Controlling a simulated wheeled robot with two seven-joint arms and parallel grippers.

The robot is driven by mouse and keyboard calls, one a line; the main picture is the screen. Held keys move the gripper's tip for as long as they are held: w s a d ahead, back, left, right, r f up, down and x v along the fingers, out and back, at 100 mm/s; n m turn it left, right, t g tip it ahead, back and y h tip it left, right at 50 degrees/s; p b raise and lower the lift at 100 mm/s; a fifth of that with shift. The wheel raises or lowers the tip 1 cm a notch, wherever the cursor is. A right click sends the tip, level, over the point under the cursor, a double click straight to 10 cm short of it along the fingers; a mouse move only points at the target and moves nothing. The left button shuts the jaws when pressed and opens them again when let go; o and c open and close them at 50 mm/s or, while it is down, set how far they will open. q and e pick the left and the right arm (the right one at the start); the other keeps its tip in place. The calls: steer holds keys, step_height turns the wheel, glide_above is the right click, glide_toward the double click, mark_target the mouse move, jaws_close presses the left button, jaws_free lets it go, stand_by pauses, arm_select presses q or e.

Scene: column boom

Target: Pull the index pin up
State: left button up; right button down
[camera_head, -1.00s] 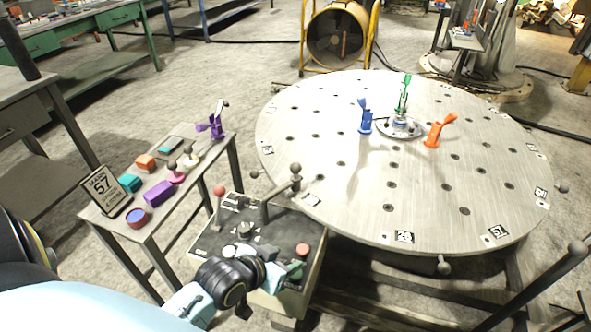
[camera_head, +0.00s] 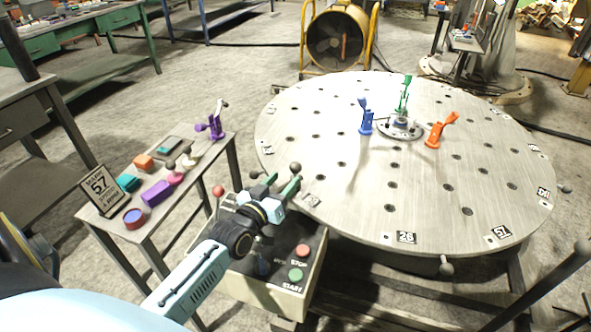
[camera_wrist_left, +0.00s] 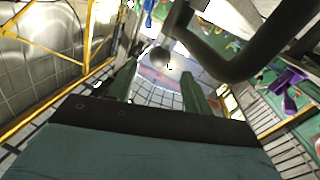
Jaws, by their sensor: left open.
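A dark ball knob (camera_head: 295,167), which looks like the index pin's knob, stands by the near left edge of the round table (camera_head: 340,215). My left gripper (camera_head: 281,184) is open just in front of and below it. Its two green fingers point toward the table edge. In the left wrist view, a dark ball (camera_wrist_left: 160,57) shows between and beyond the open fingers, with nothing gripped. I cannot tell its exact distance. The pin's lower part is hidden behind the gripper. My right gripper is not in view.
A dark bent bar (camera_wrist_left: 235,60) passes close to the fingers in the left wrist view. A control box (camera_head: 262,285) with red and green buttons and a red-balled lever (camera_head: 218,191) lies below my arm. A side table at left holds a "57" sign (camera_head: 102,190) and several coloured parts.

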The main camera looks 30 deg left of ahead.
mark_target(292, 172)
arm_select(q)
steer(key=w+b, duration=0.1)
steer(key=w, duration=0.4)
steer(key=shift+w+a, duration=0.1)
steer(key=shift+w, duration=0.85)
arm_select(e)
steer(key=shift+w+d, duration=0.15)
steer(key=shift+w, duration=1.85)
arm_select(q)
steer(key=shift+c, duration=0.3)
jaws_close()
